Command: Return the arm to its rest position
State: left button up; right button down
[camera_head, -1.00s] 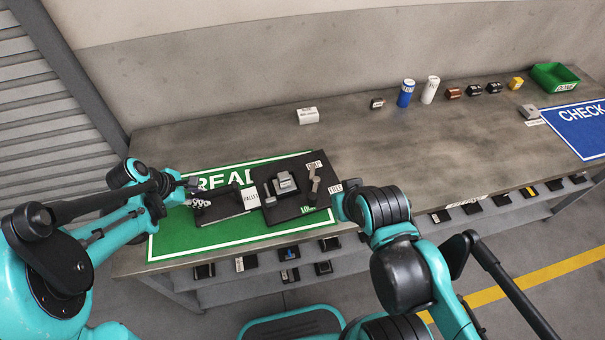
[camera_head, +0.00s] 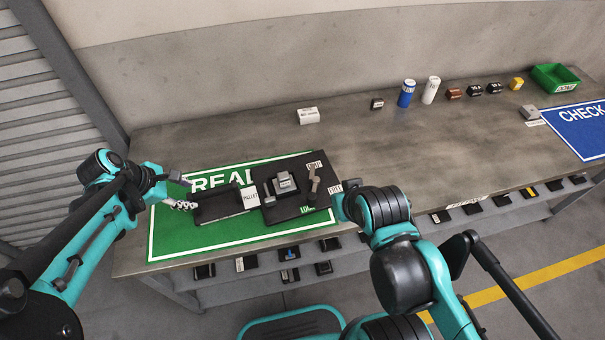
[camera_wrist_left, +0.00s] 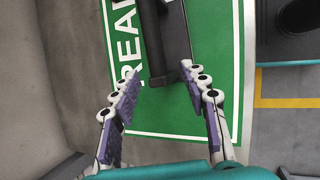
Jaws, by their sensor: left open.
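My left gripper (camera_head: 181,193) is above the left end of the green READY mat (camera_head: 180,238), left of the black pallet. In the left wrist view the left gripper (camera_wrist_left: 160,102) has its two purple-padded fingers spread apart with nothing between them. My left arm comes in from the lower left. My right arm reaches in from the lower right beside the pallet, and its gripper is hidden.
A white box (camera_head: 308,116), a blue can (camera_head: 406,93), a white can (camera_head: 431,90) and a green bin (camera_head: 555,77) stand along the back. A blue CHECK mat (camera_head: 582,130) lies at the right.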

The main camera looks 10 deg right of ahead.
pick_arm(q)
jog(key=v, duration=0.6)
jog(key=s+d+m+t+y, duration=0.3)
jog(key=s+m, duration=0.8)
jog(key=m, duration=0.7)
jog(key=shift+s+d+m+t+y, duration=0.15)
jog(key=shift+s+m+t+y, duration=0.2)
jog(key=shift+y, duration=0.25)
